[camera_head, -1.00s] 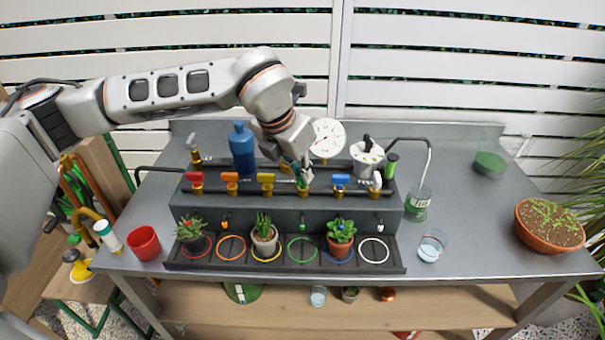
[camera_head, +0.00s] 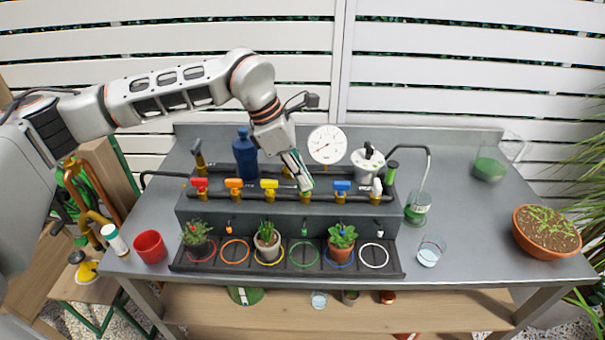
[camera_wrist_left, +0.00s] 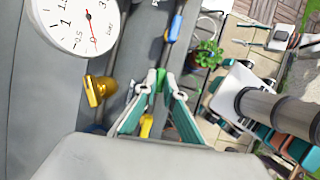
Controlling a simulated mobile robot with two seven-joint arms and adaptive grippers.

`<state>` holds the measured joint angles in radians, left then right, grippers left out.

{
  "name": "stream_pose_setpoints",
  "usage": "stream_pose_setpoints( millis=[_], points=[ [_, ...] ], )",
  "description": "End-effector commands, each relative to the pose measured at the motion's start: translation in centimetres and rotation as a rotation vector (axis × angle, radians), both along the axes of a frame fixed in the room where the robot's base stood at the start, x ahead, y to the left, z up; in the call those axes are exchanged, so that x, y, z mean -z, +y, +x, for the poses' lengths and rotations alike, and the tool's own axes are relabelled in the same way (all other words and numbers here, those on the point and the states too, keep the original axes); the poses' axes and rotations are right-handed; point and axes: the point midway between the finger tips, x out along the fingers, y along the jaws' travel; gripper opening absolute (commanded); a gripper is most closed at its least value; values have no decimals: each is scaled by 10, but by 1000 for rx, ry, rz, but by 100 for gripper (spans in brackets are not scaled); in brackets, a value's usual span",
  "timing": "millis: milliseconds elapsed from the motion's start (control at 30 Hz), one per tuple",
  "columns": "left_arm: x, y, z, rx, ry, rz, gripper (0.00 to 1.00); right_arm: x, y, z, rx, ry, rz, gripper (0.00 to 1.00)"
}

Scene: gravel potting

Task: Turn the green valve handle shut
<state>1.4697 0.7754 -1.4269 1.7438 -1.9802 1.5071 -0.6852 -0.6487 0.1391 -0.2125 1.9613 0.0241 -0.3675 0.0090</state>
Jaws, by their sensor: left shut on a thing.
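The green valve handle (camera_wrist_left: 160,78) sits between the fingertips of my left gripper (camera_wrist_left: 161,80) in the left wrist view. The gripper is shut on it, with one finger on each side. In the head view my left gripper (camera_head: 303,187) reaches down from above onto the row of valves, between the yellow handle (camera_head: 269,184) and the blue handle (camera_head: 341,185). There the fingers mostly hide the green handle, so its exact angle is unclear. My right gripper is not in view.
Red (camera_head: 200,183) and orange (camera_head: 234,183) handles are farther left, a white handle (camera_head: 377,185) farther right. A dial gauge (camera_head: 327,145) and blue bottle (camera_head: 244,155) stand close behind. Potted plants stand on the black tray (camera_head: 180,268) in front.

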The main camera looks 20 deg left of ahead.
Motion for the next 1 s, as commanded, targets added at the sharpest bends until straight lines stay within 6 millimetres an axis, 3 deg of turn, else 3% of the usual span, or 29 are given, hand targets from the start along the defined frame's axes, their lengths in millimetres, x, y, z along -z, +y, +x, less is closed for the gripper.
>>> stream_pose_setpoints(
  millis=[300,767,867,1000],
  points=[
    [-1,0,1,97,-2,1,0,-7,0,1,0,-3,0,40],
    [-1,0,1,111,-3,1,0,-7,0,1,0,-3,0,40],
    [-1,0,1,111,-3,1,26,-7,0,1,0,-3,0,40],
    [0,0,1,110,-2,1,26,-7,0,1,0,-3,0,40]
  ],
)
